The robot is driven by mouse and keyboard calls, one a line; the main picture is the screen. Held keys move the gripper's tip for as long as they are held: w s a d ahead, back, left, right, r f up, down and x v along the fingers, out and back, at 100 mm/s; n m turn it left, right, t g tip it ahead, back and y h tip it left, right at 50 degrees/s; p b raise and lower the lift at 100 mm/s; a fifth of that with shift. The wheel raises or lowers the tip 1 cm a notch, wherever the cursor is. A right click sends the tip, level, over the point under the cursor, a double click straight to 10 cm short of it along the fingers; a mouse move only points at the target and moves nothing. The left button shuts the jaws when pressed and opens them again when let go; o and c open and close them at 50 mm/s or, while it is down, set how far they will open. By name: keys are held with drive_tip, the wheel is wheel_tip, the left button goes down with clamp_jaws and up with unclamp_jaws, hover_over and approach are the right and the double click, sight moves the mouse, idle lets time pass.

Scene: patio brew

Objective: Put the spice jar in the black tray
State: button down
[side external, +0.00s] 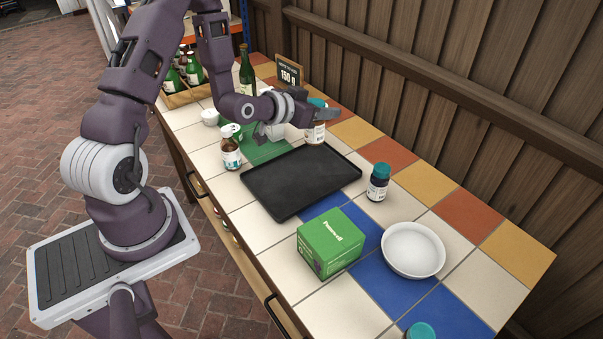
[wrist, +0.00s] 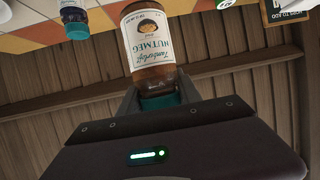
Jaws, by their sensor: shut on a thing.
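The spice jar (side external: 316,134) has brown contents, a pale label and a teal cap. My gripper (side external: 317,108) is shut on it around the cap. In the wrist view the jar (wrist: 148,42) shows its "NUTMEG" label, with the teal cap between my fingers (wrist: 160,98). The jar looks upright, just behind the far edge of the black tray (side external: 300,180). I cannot tell whether its base touches the table. The tray lies flat and empty in the middle of the tiled table.
A dark teal-capped jar (side external: 378,184) stands right of the tray, and a brown jar (side external: 231,155) at its left. A green box (side external: 330,244) and a white bowl (side external: 413,250) are in front. A wooden fence (side external: 450,70) runs along the right.

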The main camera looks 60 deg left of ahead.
drive_tip(key=s+a+n+y, duration=0.1)
drive_tip(key=a, duration=0.4)
drive_tip(key=f, duration=1.5)
drive_tip(key=shift+d, duration=0.25)
drive_tip(key=c, duration=0.8)
unclamp_jaws()
drive_tip(key=shift+f, duration=0.1)
drive_tip(key=shift+c, duration=0.2)
drive_tip(key=v, duration=0.7)
drive_tip(key=shift+s+d+r, duration=0.2)
drive_tip(key=shift+r, duration=0.1)
